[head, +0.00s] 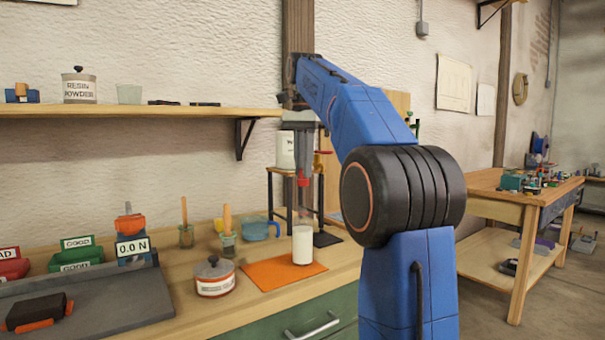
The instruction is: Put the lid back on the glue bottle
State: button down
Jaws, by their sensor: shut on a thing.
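The glue bottle (302,246), a pale cylinder with white in its lower part, stands upright on an orange mat (262,280) on the bench. My gripper (303,172) points down above it. It is shut on a small red lid (303,181), which is held over the bottle, apart from its white body. The fingertips are small in this view, and the exact gap between lid and bottle top is hard to tell.
A lidded pot (214,279) stands left of the mat, a blue mug (258,230) behind it. A black stand (328,238) with a white container (286,150) is close behind my gripper. A shelf (140,111) runs along the wall. The mat's front is clear.

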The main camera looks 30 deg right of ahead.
aim_at(303, 185)
notch_tip(303, 185, down, 6)
dwell(0.7)
jog(key=shift+f, duration=0.1)
dwell(0.4)
jog(key=shift+r, duration=0.35)
dwell(0.7)
jog(key=shift+f, duration=0.15)
dwell(1.1)
jog(key=c, duration=1.1)
grip_release()
jog(key=shift+r, duration=3.5)
